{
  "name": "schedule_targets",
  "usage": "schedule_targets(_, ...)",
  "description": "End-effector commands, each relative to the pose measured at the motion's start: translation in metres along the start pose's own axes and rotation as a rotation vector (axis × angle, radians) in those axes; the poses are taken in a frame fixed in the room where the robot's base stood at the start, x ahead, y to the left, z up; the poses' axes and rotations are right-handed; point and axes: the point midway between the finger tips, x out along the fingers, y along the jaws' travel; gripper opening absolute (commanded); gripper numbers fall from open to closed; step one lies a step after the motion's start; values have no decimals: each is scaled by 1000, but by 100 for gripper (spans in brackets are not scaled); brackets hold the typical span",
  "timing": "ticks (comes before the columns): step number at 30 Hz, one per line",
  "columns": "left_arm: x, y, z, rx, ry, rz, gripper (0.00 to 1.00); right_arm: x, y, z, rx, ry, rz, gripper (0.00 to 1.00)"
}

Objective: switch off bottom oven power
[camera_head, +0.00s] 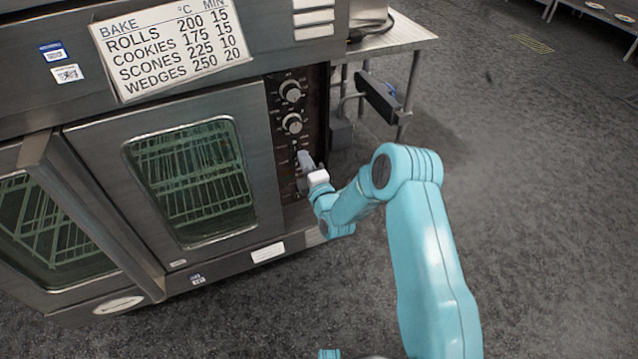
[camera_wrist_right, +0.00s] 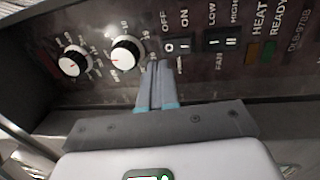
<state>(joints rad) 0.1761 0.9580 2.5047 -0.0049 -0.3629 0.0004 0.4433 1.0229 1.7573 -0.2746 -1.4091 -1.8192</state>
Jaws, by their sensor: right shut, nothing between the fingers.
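The bottom oven (camera_head: 75,135) stands at the left in the head view, with its dark control panel (camera_head: 282,150) along its right side. In the right wrist view the black power rocker switch (camera_wrist_right: 178,46) sits under the words OFF and ON; which side is pressed I cannot tell. My right gripper (camera_head: 304,157) is at the panel below the two knobs. In the wrist view its grey fingers (camera_wrist_right: 158,64) are shut and empty, tips just below and left of the power switch; contact is unclear.
Two knobs, the left knob (camera_wrist_right: 75,62) and right knob (camera_wrist_right: 125,54), lie left of the switch. The fan switch (camera_wrist_right: 221,43) and the heat light (camera_wrist_right: 252,50) are to its right. Floor at the right is clear.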

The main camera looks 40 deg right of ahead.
Motion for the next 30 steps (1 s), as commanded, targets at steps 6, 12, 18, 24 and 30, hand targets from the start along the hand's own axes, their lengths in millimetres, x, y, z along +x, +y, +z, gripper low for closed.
schedule_targets(6, -8, 3, 0, 0, 1, 0, 70, -29, 10, 1, 0, 0, -2, 0)
schedule_targets(12, -12, 4, 0, 0, 1, 0, 70, -64, 18, 1, 0, -1, -1, 0)
schedule_targets(18, -13, 5, 0, 0, 1, 0, 70, -84, 22, 1, -1, -2, 1, 0)
schedule_targets(24, -13, 5, 0, 0, 0, 0, 70, -87, 23, 0, -1, -1, 2, 0)
schedule_targets(30, -13, 5, 0, 0, 1, 0, 70, -88, 23, 0, -1, -1, 2, 0)
